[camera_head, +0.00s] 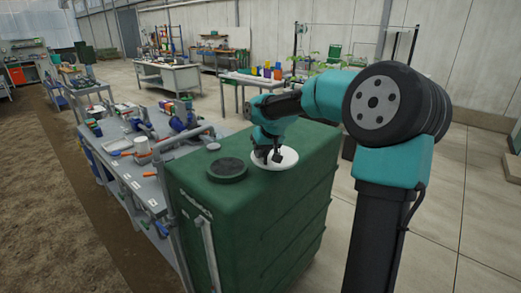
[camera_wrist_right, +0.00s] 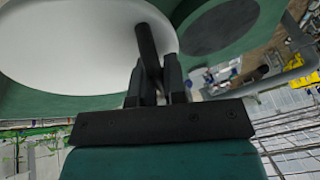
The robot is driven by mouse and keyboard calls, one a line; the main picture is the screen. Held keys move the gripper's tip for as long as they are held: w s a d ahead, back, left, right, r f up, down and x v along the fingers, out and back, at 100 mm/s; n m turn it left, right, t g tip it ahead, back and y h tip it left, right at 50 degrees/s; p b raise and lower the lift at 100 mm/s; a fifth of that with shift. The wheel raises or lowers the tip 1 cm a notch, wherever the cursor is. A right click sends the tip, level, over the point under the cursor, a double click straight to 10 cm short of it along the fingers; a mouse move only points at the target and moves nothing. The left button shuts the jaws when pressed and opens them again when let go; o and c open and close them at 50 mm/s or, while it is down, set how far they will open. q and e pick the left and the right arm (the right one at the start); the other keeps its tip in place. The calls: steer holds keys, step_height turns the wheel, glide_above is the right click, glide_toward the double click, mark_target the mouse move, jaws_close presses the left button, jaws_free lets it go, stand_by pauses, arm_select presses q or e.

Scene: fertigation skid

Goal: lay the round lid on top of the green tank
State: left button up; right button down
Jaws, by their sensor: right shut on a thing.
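The green tank (camera_head: 260,205) stands in the middle of the head view, and its top also shows in the right wrist view (camera_wrist_right: 60,106). The round lid (camera_head: 290,158) is a white disc over the right part of the tank top; in the right wrist view the lid (camera_wrist_right: 70,50) fills the upper left. My right gripper (camera_head: 267,156) is shut on the lid's dark upright handle (camera_wrist_right: 148,42). Whether the lid touches the tank top cannot be told. A dark round opening or cap (camera_head: 227,168) lies left of the lid, uncovered. My left gripper is out of view.
A grey bench (camera_head: 150,185) with pipes, blue valves and orange-handled tools adjoins the tank's left side. A table with coloured bottles (camera_head: 255,78) stands behind. Open concrete floor (camera_head: 460,230) lies to the right.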

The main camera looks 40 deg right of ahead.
steer(key=shift+d, duration=0.3)
steer(key=w+d, duration=0.3)
steer(key=w+d+f, duration=0.1)
steer(key=w+d, duration=0.6)
steer(key=d, duration=0.1)
steer(key=shift+w+f, duration=0.15)
steer(key=shift+w, duration=0.1)
steer(key=shift+w+d, duration=0.1)
steer(key=shift+d, duration=0.05)
steer(key=shift+w+d+f, duration=0.1)
steer(key=shift+w+d, duration=0.1)
steer(key=shift+s+f, duration=0.1)
steer(key=shift+f, duration=1.65)
steer(key=c, duration=1.2)
jaws_free()
steer(key=shift+o, duration=0.2)
steer(key=shift+r, duration=0.15)
steer(key=v, duration=1.1)
steer(key=shift+r, duration=0.35)
